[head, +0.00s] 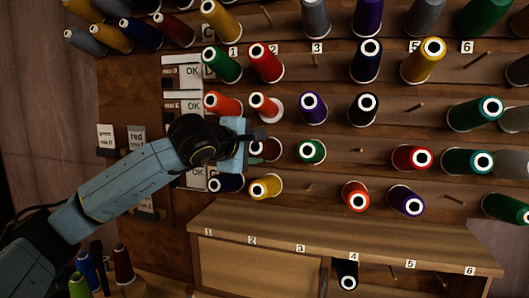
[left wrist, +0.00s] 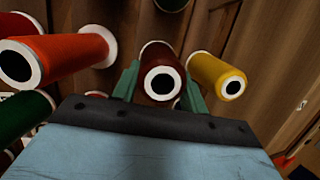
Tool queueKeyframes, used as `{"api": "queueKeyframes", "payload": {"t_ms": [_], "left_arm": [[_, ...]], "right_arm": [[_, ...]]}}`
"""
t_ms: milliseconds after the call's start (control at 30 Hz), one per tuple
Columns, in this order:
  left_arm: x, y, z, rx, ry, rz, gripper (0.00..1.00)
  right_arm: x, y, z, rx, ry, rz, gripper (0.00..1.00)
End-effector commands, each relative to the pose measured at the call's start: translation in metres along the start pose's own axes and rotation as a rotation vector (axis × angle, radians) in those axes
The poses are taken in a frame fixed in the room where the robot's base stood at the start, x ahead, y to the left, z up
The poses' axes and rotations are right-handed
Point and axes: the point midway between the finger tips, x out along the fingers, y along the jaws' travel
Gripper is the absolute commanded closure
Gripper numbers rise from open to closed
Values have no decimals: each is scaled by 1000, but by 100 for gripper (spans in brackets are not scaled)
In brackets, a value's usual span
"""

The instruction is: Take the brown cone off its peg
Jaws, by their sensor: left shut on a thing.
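The brown cone (left wrist: 160,52) shows in the left wrist view between the two green fingers of my left gripper (left wrist: 158,88), which is shut on it. Its white-rimmed end with a dark hole faces that camera. In the head view the brown cone (head: 271,150) is partly hidden behind my left gripper (head: 260,143), at the left part of the thread wall. Its peg is hidden, so I cannot tell how far the cone sits on it. My right gripper is not in view.
A green-black cone (head: 311,151) stands to the right, and a yellow cone (head: 265,186) sits just below. A red-orange cone (head: 263,105) is just above. A wooden shelf (head: 330,235) with numbers juts out below. Bare pegs show at several spots.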

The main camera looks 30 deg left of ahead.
Motion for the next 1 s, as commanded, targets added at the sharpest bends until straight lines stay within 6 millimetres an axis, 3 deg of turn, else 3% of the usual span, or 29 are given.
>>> {"api": "queueKeyframes", "payload": {"t_ms": [1000], "left_arm": [[-80,-4,20,1,0,3,77]], "right_arm": [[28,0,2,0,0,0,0]]}}
